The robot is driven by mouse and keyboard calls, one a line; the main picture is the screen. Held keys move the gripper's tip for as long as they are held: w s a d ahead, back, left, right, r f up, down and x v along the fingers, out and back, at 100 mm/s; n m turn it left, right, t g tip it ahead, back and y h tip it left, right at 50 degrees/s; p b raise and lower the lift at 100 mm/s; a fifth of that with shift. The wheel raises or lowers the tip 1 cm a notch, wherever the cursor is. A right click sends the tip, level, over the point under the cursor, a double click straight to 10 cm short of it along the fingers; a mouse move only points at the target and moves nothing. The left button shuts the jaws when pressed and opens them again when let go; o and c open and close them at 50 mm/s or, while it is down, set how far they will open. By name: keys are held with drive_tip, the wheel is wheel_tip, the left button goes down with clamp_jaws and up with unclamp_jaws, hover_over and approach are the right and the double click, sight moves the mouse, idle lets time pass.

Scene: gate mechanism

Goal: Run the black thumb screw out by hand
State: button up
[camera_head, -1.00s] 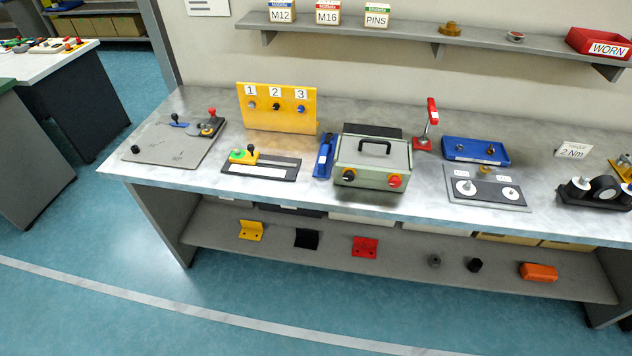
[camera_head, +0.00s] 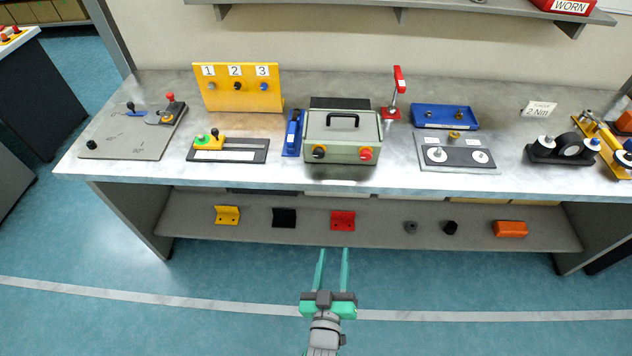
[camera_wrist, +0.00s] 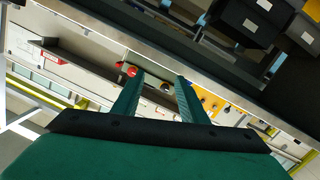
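A yellow upright panel (camera_head: 222,101) stands on the bench under labels 1, 2 and 3. It carries a grey, a black and a blue knob in a row; the black knob (camera_head: 237,87) is under label 2. A green-grey box (camera_head: 342,137) also has a black knob (camera_head: 319,152) and a red knob (camera_head: 365,154) on its front. The frames do not tell which is the thumb screw. My gripper (camera_head: 333,252) is open and empty, in front of the bench and apart from both. The wrist view shows its two spread fingers (camera_wrist: 157,92) and a tilted scene.
The grey bench top (camera_head: 345,182) also holds a plate with levers (camera_head: 135,142), a slide fixture (camera_head: 228,150), a red clamp (camera_head: 392,113) and a blue tray (camera_head: 444,124). A lower shelf (camera_head: 380,230) carries several small parts. Open floor lies in front.

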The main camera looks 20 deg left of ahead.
drive_tip(key=w+a+r+n+y, duration=0.15)
drive_tip(key=w+a+r, duration=0.3)
drive_tip(key=w, duration=0.55)
drive_tip(key=n, duration=0.2)
approach(319, 155)
drive_tip(key=shift+t, duration=0.4)
drive_tip(key=shift+f+x, duration=0.2)
drive_tip(key=shift+x, duration=0.95)
drive_tip(key=shift+f+x, duration=0.25)
drive_tip(key=shift+x, duration=0.9)
drive_tip(key=shift+x, duration=1.15)
drive_tip(key=shift+w+a, duration=0.15)
drive_tip(key=shift+w+a, duration=0.1)
drive_tip(key=shift+w, duration=0.3)
drive_tip(key=shift+c, duration=0.3)
